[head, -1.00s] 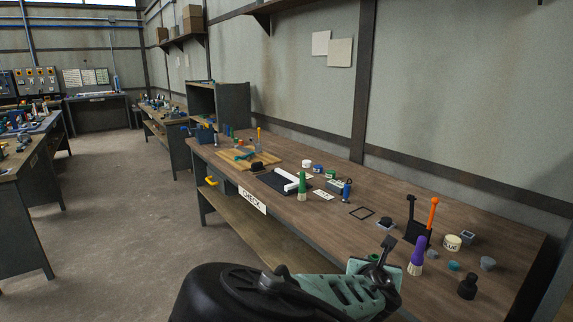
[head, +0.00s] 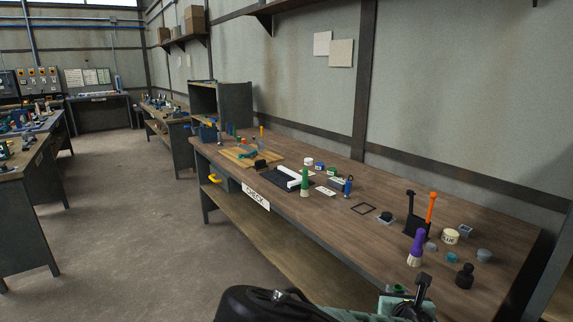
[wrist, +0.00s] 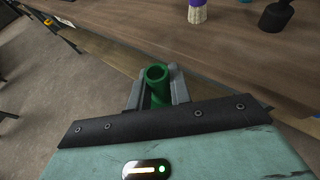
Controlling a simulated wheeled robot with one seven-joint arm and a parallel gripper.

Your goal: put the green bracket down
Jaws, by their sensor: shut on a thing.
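The green bracket (wrist: 157,86) is between the two grey fingers of my gripper (wrist: 158,78) in the wrist view. It shows there as a short green tube with a round open top. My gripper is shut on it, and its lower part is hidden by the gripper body. In the wrist view it appears at the front edge of the wooden bench (wrist: 130,35); its height against the top is unclear. In the head view a bit of green (head: 398,289) shows by my gripper at the bottom, mostly hidden by my arm.
Near my gripper on the bench (head: 345,243) stand a purple-handled brush (head: 416,246), a black knobbed piece (head: 465,276), a black stand (head: 413,222) with an orange tool (head: 430,209), and a glue tub (head: 450,236). Bare bench top lies left of the brush.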

